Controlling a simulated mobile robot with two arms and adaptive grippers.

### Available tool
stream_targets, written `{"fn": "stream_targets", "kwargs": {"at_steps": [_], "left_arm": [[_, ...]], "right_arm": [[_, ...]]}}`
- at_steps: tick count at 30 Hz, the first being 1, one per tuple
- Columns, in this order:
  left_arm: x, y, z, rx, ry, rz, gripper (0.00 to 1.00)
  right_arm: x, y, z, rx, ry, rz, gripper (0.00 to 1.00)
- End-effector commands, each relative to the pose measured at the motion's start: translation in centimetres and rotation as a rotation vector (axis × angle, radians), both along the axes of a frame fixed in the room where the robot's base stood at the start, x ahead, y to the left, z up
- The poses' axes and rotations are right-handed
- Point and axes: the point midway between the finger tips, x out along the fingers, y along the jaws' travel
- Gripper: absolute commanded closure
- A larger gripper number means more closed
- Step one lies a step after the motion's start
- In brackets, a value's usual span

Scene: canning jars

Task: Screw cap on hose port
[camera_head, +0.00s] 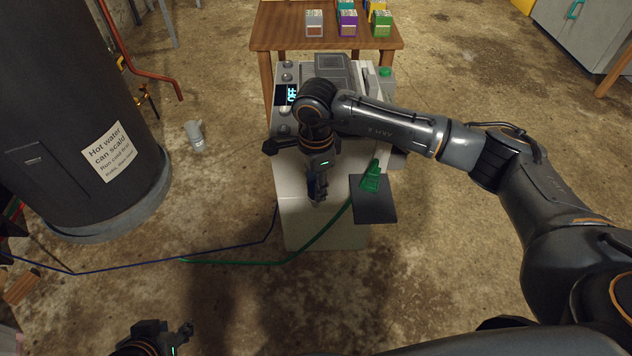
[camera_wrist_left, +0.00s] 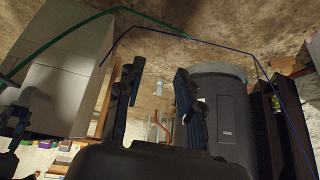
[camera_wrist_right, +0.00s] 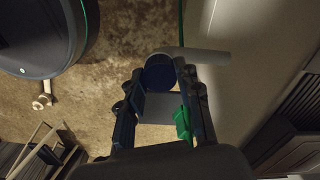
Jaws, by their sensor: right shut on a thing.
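My right gripper (camera_head: 317,196) is above the front of a white machine (camera_head: 322,225), pointing down. In the right wrist view its fingers (camera_wrist_right: 160,78) are shut on a round dark blue cap (camera_wrist_right: 160,74). A light grey pipe-like part (camera_wrist_right: 200,56) lies right at the cap; whether the cap is seated on it cannot be told. In the head view the fingers mostly hide the cap. A green fitting (camera_head: 370,178) is on a grey shelf (camera_head: 376,208) to the right. My left gripper (camera_wrist_left: 157,85) is open and empty, low at the bottom of the head view (camera_head: 182,345).
A dark tank (camera_head: 65,120) stands at the left. A green hose (camera_head: 310,245) and a blue hose (camera_head: 150,259) run across the floor to the machine. A wooden table (camera_head: 275,35) with small boxes stands behind. A grey cup-like object (camera_head: 194,133) is on the floor.

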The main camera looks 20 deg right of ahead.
Motion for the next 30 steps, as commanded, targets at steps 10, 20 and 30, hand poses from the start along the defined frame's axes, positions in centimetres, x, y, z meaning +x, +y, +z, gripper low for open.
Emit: {"fn": "stream_targets", "kwargs": {"at_steps": [10,20,30], "left_arm": [[-3.6,1.1,-0.9,0.034,0.166,0.014,0.63],[-3.9,1.2,-1.0,0.037,0.182,0.016,0.63],[-4.9,1.5,-0.3,0.047,0.228,0.019,0.63]], "right_arm": [[0.1,0.0,0.3,0.000,-0.003,-0.307,1.00],[0.2,0.0,0.2,0.001,-0.005,-0.335,1.00],[0.2,0.0,0.4,0.001,-0.005,-0.618,1.00]]}}
